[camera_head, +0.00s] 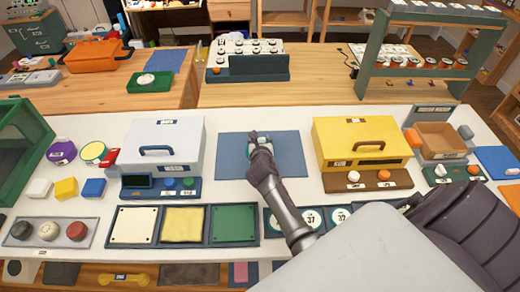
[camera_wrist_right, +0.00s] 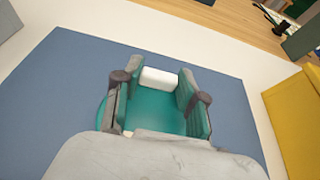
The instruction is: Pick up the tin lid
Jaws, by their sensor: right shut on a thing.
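My right gripper (camera_head: 257,138) is low over the blue mat (camera_head: 289,150) in the middle of the white table. In the right wrist view its two fingers (camera_wrist_right: 158,92) stand either side of a teal round piece, which I take to be the tin lid (camera_wrist_right: 155,118). A white block-like part (camera_wrist_right: 160,78) shows between the fingertips. The gripper is shut on this piece. The gripper hides much of it in the head view, and I cannot tell whether it is clear of the mat. My left gripper is not in view.
A white box (camera_head: 163,140) stands left of the mat and a yellow box (camera_head: 362,137) right of it. A row of framed square pads (camera_head: 184,224) lies in front. A purple disc (camera_head: 61,151) and small blocks are at left. Bare mat surrounds the gripper.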

